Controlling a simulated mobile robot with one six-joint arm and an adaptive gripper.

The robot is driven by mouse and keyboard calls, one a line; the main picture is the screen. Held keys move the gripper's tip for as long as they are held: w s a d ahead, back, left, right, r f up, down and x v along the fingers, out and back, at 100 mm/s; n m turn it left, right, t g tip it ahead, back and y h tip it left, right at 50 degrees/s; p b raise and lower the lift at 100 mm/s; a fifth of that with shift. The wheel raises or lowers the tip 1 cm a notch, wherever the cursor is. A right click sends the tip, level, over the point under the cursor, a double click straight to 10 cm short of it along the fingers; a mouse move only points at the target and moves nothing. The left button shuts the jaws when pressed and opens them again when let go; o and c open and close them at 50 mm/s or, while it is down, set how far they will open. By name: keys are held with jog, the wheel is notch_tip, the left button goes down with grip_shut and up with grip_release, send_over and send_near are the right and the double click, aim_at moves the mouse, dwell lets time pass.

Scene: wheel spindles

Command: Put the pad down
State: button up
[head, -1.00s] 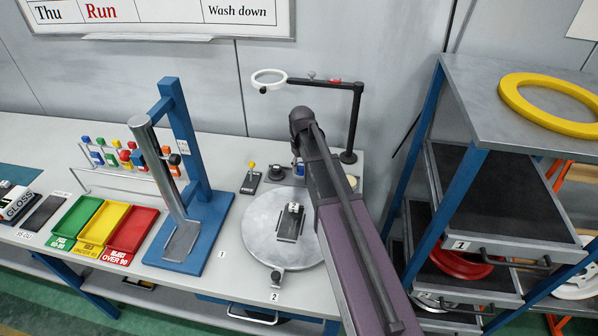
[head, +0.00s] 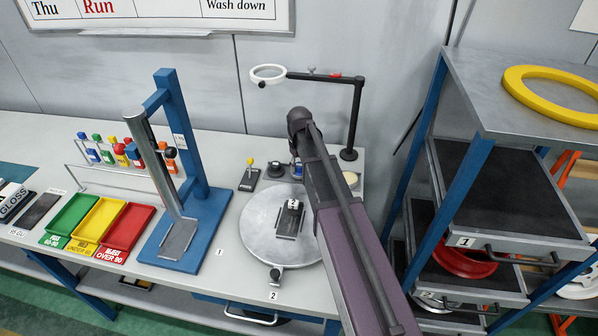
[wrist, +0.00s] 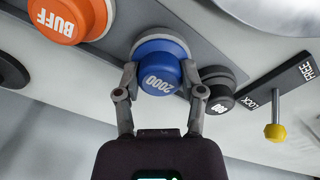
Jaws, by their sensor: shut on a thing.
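The blue pad (wrist: 158,72), marked 2000, has a pale rim and sits between the two fingers of my gripper (wrist: 163,84) in the wrist view. My gripper is shut on it. The pad is over a grey strip (wrist: 196,62) on the bench; I cannot tell whether it touches the strip. In the head view only a bit of the blue pad (head: 297,172) shows beside my arm, which hides the fingers.
An orange BUFF pad (wrist: 68,18) and a dark grey pad (wrist: 218,102) flank the blue one. A yellow-knobbed lever (wrist: 275,130) stands close by. In the head view, a round turntable (head: 258,240), a magnifier stand (head: 354,115) and a shelf rack (head: 468,185) are near my arm.

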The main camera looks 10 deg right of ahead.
aim_at(300, 165)
jog(key=shift+f, duration=0.4)
jog(key=o, duration=1.1)
jog(key=shift+r, duration=0.15)
notch_tip(300, 165, up, 12)
jog(key=p, duration=1.1)
jog(key=shift+p, duration=0.4)
jog(key=s+m, duration=0.3)
jog(key=s, duration=1.8)
jog(key=shift+a, duration=0.1)
